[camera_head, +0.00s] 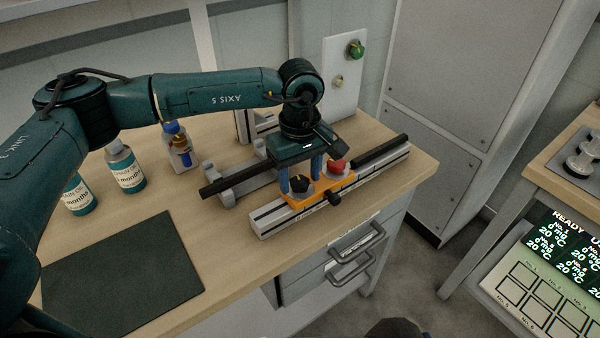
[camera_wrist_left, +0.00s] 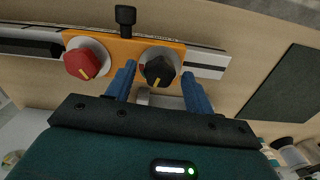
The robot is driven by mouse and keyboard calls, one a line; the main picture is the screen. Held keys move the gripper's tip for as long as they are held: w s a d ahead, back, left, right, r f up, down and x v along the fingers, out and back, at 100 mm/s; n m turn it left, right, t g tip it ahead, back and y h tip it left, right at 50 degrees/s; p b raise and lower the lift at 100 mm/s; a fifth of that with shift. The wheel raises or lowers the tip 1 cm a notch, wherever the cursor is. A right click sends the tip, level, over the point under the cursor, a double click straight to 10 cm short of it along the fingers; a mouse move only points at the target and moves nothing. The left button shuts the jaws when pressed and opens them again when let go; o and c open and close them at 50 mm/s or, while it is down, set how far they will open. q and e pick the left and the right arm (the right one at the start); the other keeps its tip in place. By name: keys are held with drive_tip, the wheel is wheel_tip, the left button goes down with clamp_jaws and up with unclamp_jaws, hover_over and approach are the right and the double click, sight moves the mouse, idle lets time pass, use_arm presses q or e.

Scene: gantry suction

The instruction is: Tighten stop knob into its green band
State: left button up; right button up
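An orange carriage (camera_head: 317,193) sits on a pale rail. It bears a black knob (camera_head: 300,184) with a yellow pointer line, a red knob (camera_head: 337,166) and a small black side knob (camera_head: 334,198) on its front. My left gripper (camera_head: 301,177) points down over the black knob. In the left wrist view its blue fingers stand either side of the black knob (camera_wrist_left: 158,71), with small gaps showing. The red knob (camera_wrist_left: 82,63) is left of the fingers. I cannot make out a green band, nor which knob is the stop knob. My right gripper is not in view.
The rail (camera_head: 268,222) lies along the bench edge, with a black bar (camera_head: 380,151) behind it. Bottles (camera_head: 124,165) stand at left. A dark mat (camera_head: 122,270) lies on the bench front.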

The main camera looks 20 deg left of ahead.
use_arm(q)
drive_tip(key=c, duration=0.8)
drive_tip(key=m+b, duration=0.2)
drive_tip(key=b, duration=0.1)
drive_tip(key=shift+f, duration=0.35)
drive_tip(key=shift+c, duration=0.2)
drive_tip(key=shift+r+m+b, duration=0.1)
drive_tip(key=shift+m+b, duration=0.9)
drive_tip(key=shift+r+m, duration=0.25)
drive_tip(key=shift+m, duration=0.25)
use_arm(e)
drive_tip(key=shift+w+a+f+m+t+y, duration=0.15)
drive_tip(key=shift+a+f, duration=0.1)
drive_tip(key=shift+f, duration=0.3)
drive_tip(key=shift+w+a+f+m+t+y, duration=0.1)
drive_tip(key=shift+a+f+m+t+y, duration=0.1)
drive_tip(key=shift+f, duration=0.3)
use_arm(q)
drive_tip(key=o, duration=1)
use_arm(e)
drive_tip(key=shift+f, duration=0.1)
use_arm(q)
drive_tip(key=shift+r, duration=0.1)
